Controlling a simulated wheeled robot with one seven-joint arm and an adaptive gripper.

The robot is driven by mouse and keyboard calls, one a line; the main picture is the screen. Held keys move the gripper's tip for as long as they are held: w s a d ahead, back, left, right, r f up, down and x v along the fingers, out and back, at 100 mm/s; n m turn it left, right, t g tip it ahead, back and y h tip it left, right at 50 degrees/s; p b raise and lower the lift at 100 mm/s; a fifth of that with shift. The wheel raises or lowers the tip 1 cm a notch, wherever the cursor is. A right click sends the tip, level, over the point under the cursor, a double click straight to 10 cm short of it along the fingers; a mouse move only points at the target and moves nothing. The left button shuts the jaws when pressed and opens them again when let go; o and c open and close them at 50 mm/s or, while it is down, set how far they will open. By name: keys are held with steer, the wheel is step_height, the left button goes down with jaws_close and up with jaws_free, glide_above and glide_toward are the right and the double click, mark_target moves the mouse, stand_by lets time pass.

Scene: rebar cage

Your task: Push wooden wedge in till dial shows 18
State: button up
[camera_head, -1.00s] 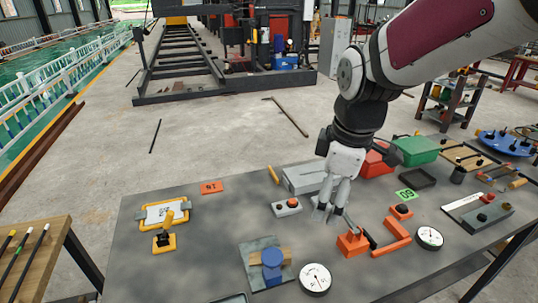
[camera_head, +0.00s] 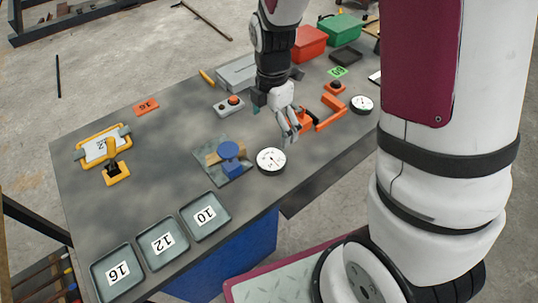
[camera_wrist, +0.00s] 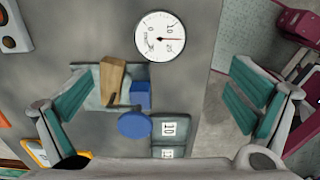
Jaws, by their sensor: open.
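The wrist view shows the wedge (camera_wrist: 113,78) left of the blue block (camera_wrist: 141,93) and round blue part (camera_wrist: 135,125). The white dial (camera_head: 271,160) lies beside the plate; in the wrist view its needle (camera_wrist: 170,39) points right, but the exact reading is too small to tell. My gripper (camera_head: 291,136) is open and empty, right of the wedge and above the table near the dial. Its fingers are wide apart in the wrist view (camera_wrist: 160,85).
Grey trays numbered 10 (camera_head: 190,238), 12 (camera_head: 142,256) and 16 (camera_head: 97,290) line the front edge. An orange fixture (camera_head: 328,118) and second dial (camera_head: 362,104) stand to the right. A yellow clamp (camera_head: 117,174) is at the left.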

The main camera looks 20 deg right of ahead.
step_height(320, 180, down, 4)
steer(key=shift+r+b, duration=0.1)
steer(key=shift+b, duration=0.55)
steer(key=shift+r, duration=0.1)
step_height(320, 180, up, 17)
steer(key=s+m+t+p, duration=0.1)
steer(key=s+m+p, duration=0.2)
steer(key=m+p, duration=0.1)
steer(key=s+d+r+m+t, duration=0.1)
steer(key=s+r+m+t, duration=0.3)
steer(key=s+r+m, duration=0.7)
steer(key=s+m, duration=0.4)
steer(key=m, duration=0.2)
steer(key=shift+s+d+r+m+t+b, duration=0.15)
steer(key=shift+s+r+m+t+b, duration=0.15)
steer(key=shift+r+b, duration=0.1)
